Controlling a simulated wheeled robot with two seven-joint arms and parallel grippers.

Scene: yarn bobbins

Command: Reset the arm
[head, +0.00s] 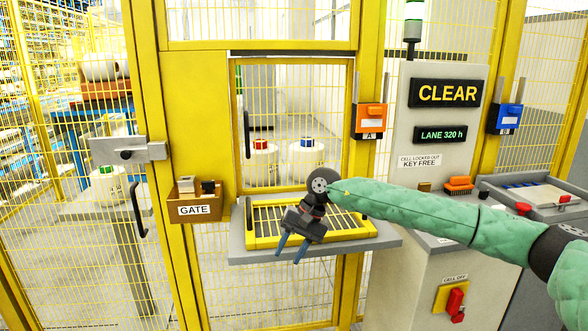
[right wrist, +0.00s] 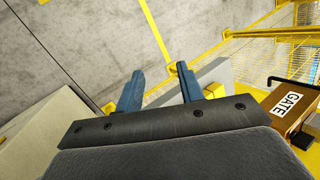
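My right arm, in a green sleeve, reaches in from the right in the head view. Its gripper (head: 290,250) hangs in front of the yellow-railed tray (head: 262,238) on the grey shelf (head: 388,246), fingers pointing down. My left gripper is in neither view.
A yellow mesh fence with a hatch stands behind the shelf. Bobbins with a red core (head: 262,158) and a blue core (head: 307,155) stand beyond it. The GATE box (head: 183,210) hangs at left. A control cabinet (head: 400,290) with CLEAR sign (head: 446,93) and a grey bin (head: 540,194) are at right.

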